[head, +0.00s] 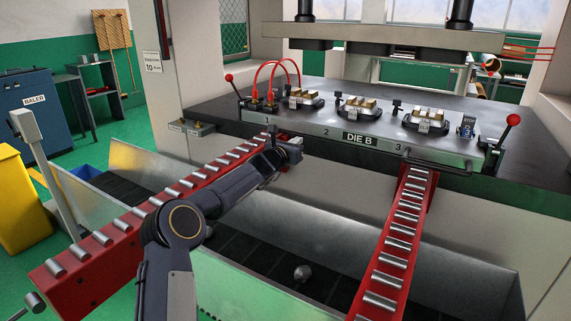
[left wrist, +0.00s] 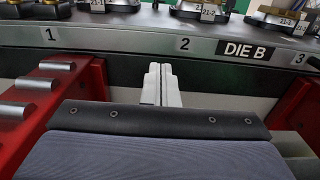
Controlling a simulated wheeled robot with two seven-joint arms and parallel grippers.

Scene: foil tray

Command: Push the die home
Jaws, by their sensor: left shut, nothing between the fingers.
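The die (head: 362,139) is a dark plate with a grey front edge marked DIE B and the numbers 1, 2 and 3. It lies on the press bed (head: 530,160) under the raised upper press part. It carries several brass-topped stations. Its front edge also shows in the left wrist view (left wrist: 130,38). My left gripper (head: 297,143) is at the front of the die, between marks 1 and 2. Its pale fingers (left wrist: 160,85) are shut together with nothing between them, just below the front edge; I cannot tell whether they touch. My right gripper is not in view.
Two red roller rails (head: 405,232) run out from the press front, the left one (head: 110,235) beside my left arm. A grey trough lies below. Red-knobbed levers (head: 508,125) stand at both die ends, and a black handle (head: 437,162) is at front right. Red hoses rise at the left.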

